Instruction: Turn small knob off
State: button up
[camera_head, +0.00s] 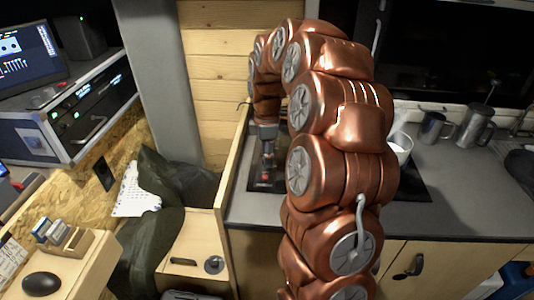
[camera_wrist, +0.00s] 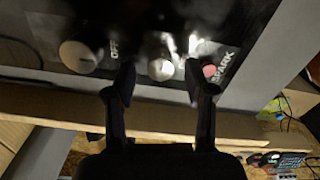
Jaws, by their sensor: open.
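In the wrist view a black stove panel carries a round pale knob (camera_wrist: 78,56) at the left, beside the lettering OFF. A smaller round, shiny knob (camera_wrist: 160,69) sits right of that lettering. A red button (camera_wrist: 209,71) marked SPARK is further right. My gripper (camera_wrist: 158,80) is open, with one finger on each side of the smaller knob and nothing held. Contact cannot be told. In the head view my gripper (camera_head: 265,182) points down over the black stove top (camera_head: 419,185), and the knobs cannot be made out there.
My arm covers much of the stove. A white pot (camera_head: 401,146) and metal mugs (camera_head: 476,126) stand right of it on the grey counter (camera_head: 465,185). A wooden partition (camera_head: 233,160) rises close to the gripper's left.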

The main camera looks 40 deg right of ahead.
jog(key=shift+f, duration=0.3)
jog(key=shift+c, duration=0.2)
grip_shut()
